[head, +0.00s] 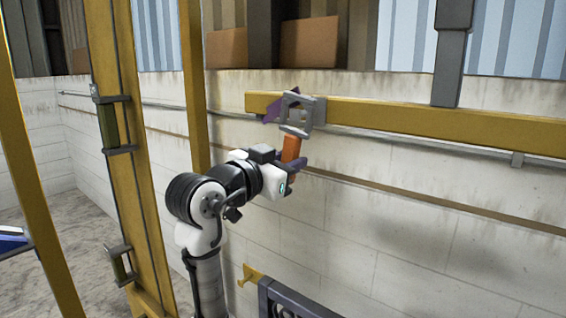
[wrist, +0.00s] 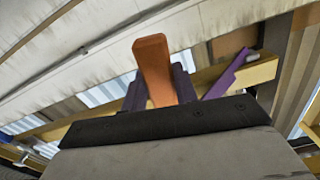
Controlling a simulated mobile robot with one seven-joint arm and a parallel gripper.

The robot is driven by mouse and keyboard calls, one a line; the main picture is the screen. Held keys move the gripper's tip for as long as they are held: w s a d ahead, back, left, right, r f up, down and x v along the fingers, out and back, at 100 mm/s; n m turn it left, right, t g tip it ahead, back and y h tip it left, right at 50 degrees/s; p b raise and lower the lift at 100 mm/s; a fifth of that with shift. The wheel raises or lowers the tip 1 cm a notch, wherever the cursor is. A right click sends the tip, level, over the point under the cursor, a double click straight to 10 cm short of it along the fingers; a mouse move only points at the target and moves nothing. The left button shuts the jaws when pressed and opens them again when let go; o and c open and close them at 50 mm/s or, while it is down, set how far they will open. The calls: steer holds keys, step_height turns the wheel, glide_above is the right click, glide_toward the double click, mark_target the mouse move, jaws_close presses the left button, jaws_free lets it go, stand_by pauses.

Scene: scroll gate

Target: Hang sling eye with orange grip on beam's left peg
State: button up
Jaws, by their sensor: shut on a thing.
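My gripper (head: 288,166) is shut on the orange grip (head: 291,148) and holds it upright. Above the grip is the grey, square-framed sling eye (head: 302,112), in front of the left end of the yellow beam (head: 400,117). A purple piece (head: 270,112), perhaps the left peg or its bracket, shows partly behind the eye. I cannot tell whether the eye is around the peg or only in front of it. In the wrist view the orange grip (wrist: 153,70) stands between my dark fingers. The purple piece (wrist: 230,73) slopes beside the beam's end (wrist: 262,70). The eye is not clear there.
A grey hanger post (head: 450,65) meets the beam at the right. Yellow uprights (head: 130,150) stand to the left. A pale block wall with a rail (head: 400,140) lies behind the arm. A dark frame (head: 285,300) with a yellow bracket (head: 248,274) is below.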

steer(key=shift+w+d+f, duration=0.1)
steer(key=shift+w+d, duration=0.35)
steer(key=shift+w, duration=0.05)
steer(key=shift+w+d+f+b, duration=0.35)
steer(key=shift+w+f+b, duration=0.05)
steer(key=shift+w+f, duration=0.15)
stand_by(0.4)
steer(key=o, duration=1.1)
steer(key=shift+o, duration=0.6)
steer(key=shift+o, duration=0.9)
